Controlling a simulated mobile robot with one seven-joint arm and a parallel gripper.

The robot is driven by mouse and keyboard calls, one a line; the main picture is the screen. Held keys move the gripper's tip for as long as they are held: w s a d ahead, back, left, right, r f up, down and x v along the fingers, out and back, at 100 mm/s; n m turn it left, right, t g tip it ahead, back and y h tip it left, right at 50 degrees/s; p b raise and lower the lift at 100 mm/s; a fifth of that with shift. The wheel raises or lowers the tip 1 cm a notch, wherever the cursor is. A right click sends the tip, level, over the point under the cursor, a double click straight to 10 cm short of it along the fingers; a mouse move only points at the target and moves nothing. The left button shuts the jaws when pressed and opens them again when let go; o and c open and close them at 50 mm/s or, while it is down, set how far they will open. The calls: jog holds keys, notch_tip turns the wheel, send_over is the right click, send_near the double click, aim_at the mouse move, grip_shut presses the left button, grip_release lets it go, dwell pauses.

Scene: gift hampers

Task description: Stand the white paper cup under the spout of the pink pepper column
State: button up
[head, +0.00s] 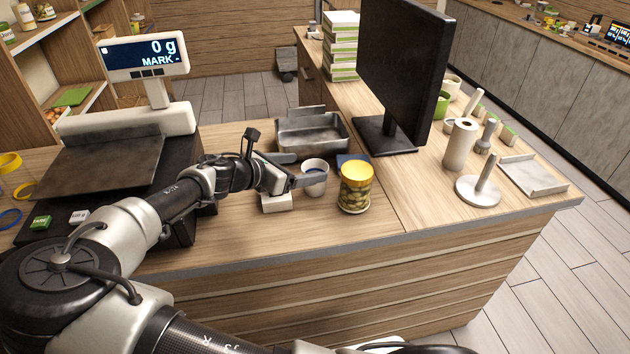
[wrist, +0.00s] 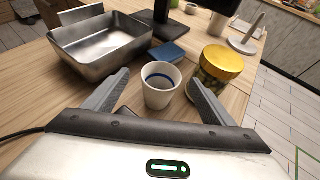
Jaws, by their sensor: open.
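A white cup (head: 316,181) stands upright on the wooden counter, and it also shows in the wrist view (wrist: 158,97), with a blue ring inside. My gripper (head: 303,183) is open, and in the wrist view its two fingers (wrist: 158,78) lie on either side of the cup. I cannot tell whether either finger touches it. I cannot make out a pink pepper column or its spout in either view.
A gold-lidded jar (head: 355,190) stands close right of the cup. A steel tray (head: 310,135) and a blue block (wrist: 167,52) are behind it. A black monitor (head: 405,75) is farther back, and a scale (head: 95,160) is left. Bare counter lies in front.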

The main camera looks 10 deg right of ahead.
aim_at(324, 167)
jog(key=x, duration=0.5)
jog(key=shift+s+d+f, duration=0.1)
jog(key=shift+d+f, duration=0.05)
jog(key=c, duration=1.2)
jog(key=shift+o, duration=0.2)
